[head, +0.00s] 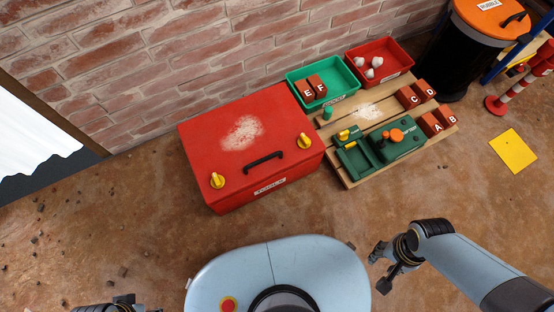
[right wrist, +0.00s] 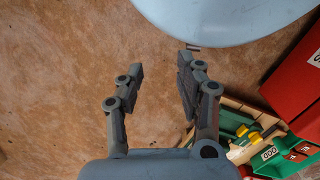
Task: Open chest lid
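The red chest (head: 245,140) stands on the floor against the brick wall, its lid closed. The lid has a black handle (head: 263,162) and two yellow latches, one at the left (head: 217,180) and one at the right (head: 303,141). My right gripper (head: 378,268) is to the right of my base, well short of the chest. In the right wrist view its fingers (right wrist: 160,72) are spread apart with nothing between them, and part of the chest (right wrist: 300,75) shows at the right edge. My left gripper (head: 122,304) shows only partly at the bottom edge; its fingers cannot be made out.
A wooden pallet (head: 344,177) right of the chest carries a green device (head: 404,146) and several lettered bricks. A green bin (head: 345,94) and a red bin (head: 401,62) stand behind. A black rubble bucket (head: 447,65) is at the back right. The floor before the chest is clear.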

